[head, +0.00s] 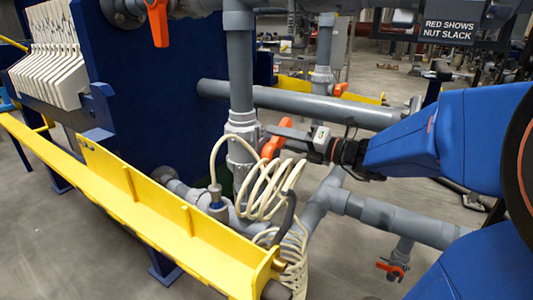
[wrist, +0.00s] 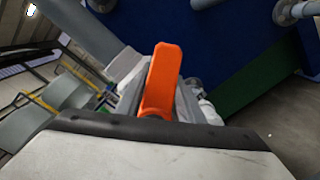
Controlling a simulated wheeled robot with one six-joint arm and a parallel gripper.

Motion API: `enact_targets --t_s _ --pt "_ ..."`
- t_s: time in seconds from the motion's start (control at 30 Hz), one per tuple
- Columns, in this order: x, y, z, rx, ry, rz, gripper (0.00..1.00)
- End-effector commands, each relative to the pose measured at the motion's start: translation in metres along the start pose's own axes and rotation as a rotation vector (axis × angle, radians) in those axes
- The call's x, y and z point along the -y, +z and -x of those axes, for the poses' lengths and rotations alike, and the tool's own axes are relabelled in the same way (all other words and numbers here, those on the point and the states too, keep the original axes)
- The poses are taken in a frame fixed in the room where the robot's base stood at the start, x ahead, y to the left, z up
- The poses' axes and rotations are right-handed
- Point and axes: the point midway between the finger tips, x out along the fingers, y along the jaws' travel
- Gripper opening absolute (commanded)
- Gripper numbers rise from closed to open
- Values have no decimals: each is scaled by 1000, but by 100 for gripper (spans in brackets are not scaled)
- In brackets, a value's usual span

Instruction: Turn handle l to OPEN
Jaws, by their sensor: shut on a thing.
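An orange valve handle (head: 275,141) sits on the grey vertical pipe in the middle of the head view. My gripper (head: 268,132) reaches it from the right and is shut on it. In the wrist view the orange handle (wrist: 161,80) stands out between the jaws, slightly tilted. The label that would tell which handle this is cannot be read. My jaws and the coiled hose hide part of the valve body.
A coiled cream hose (head: 268,190) hangs just below my gripper. A yellow rail (head: 160,220) runs along the front left. A grey horizontal pipe (head: 300,103) passes above my gripper. Other orange handles show at the top left (head: 158,22) and lower right (head: 392,268).

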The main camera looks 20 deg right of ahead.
Motion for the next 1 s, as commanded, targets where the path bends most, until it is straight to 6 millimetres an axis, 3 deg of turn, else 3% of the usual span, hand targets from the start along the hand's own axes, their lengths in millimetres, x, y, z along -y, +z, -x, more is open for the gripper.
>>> enact_targets --t_s 0.33,1.0 --pt "-19 -3 0 0 8 270 6" --pt "-39 -15 0 -2 7 676 6"
